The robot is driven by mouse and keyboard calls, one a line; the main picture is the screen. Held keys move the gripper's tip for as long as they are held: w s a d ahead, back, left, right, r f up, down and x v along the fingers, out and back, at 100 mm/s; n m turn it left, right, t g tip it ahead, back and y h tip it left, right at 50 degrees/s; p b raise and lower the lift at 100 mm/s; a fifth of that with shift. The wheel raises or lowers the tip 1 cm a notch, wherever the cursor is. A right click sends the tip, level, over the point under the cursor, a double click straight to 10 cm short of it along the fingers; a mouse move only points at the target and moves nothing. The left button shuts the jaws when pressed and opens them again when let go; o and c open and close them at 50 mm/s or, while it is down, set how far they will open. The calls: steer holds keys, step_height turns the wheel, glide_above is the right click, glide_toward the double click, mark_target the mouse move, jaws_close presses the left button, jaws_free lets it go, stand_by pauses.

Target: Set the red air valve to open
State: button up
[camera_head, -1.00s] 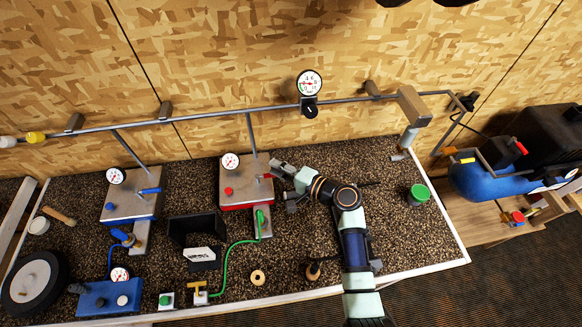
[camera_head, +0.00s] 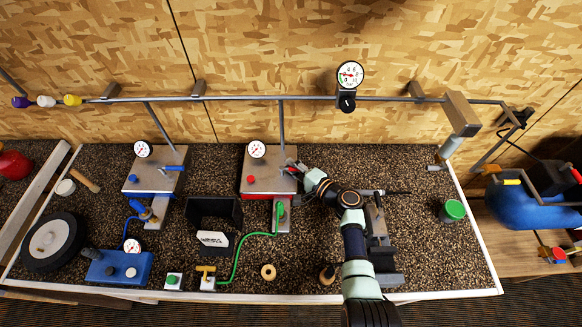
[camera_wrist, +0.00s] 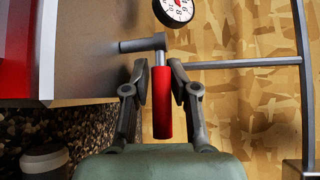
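The red air valve shows in the wrist view as a red handle (camera_wrist: 162,105) joined to a grey stem (camera_wrist: 143,43) that comes out of the metal box. My gripper (camera_wrist: 160,82) has one finger on each side of the red handle. A narrow gap shows beside the handle on the left; contact on the right is hard to tell. In the head view my gripper (camera_head: 295,168) is at the right side of the red-based metal box (camera_head: 257,183), where the small valve handle is mostly hidden by the fingers.
A round gauge (camera_head: 257,149) stands on the red-based box, and a pipe (camera_head: 282,125) rises behind it. A blue-based box (camera_head: 150,181) with a blue handle is to the left. A green hose (camera_head: 240,255) runs below. A vise (camera_head: 379,235) stands right of my arm.

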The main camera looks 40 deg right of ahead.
steer(key=shift+w+d, duration=0.1)
steer(key=shift+w, duration=0.2)
jaws_close()
steer(key=shift+s+r+m+h+p, duration=0.1)
steer(key=shift+s+m+h+p, duration=0.15)
steer(key=shift+m+h+p, duration=0.5)
steer(key=shift+h, duration=0.45)
jaws_free()
